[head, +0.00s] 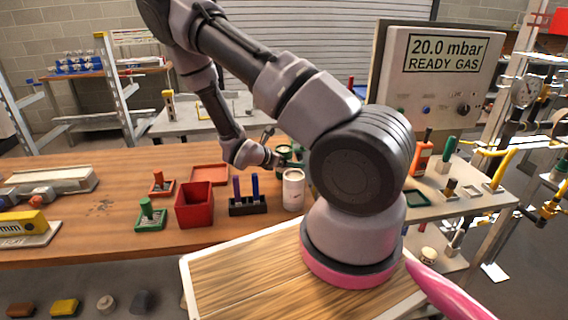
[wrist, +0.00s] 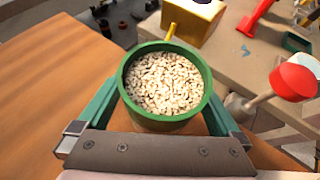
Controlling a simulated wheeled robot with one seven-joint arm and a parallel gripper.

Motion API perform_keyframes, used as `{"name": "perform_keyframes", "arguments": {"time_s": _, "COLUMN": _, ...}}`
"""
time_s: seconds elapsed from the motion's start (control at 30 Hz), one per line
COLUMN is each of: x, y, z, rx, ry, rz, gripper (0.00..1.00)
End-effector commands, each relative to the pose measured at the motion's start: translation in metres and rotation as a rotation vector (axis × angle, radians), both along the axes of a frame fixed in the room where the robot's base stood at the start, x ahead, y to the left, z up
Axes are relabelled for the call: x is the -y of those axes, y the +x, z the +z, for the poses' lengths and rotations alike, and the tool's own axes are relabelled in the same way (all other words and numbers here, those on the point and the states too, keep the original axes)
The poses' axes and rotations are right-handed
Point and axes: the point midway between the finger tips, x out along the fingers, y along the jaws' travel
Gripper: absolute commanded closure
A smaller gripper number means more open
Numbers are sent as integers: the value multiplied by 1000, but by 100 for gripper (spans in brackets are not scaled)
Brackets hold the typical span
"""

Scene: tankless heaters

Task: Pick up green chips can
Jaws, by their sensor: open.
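The green chips can (wrist: 165,118) is open-topped and full of pale chips in the wrist view. It stands upright at the table's far edge in the head view (head: 284,150), partly hidden by my arm. My gripper (wrist: 162,98) is open, with one teal finger on the left and one on the right of the can. In the head view my gripper (head: 287,162) is at the can and mostly hidden behind my arm. I cannot tell whether the fingers touch the can.
A white can (head: 293,190) stands in front of the green can. A black holder with pens (head: 248,206), a red bin (head: 194,206) and a red tray (head: 210,175) are to the left. A yellow box (wrist: 190,20) lies beyond the can in the wrist view.

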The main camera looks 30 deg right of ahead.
Motion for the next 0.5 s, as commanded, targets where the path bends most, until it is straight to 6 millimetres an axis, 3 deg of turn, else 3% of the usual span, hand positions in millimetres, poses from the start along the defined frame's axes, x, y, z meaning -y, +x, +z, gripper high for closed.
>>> {"name": "perform_keyframes", "arguments": {"time_s": 0.23, "x": 1, "y": 0, "z": -1, "rx": 0, "ry": 1, "rz": 1, "gripper": 0}}
{"name": "perform_keyframes", "arguments": {"time_s": 0.5, "x": 1, "y": 0, "z": -1, "rx": 0, "ry": 1, "rz": 1, "gripper": 100}}
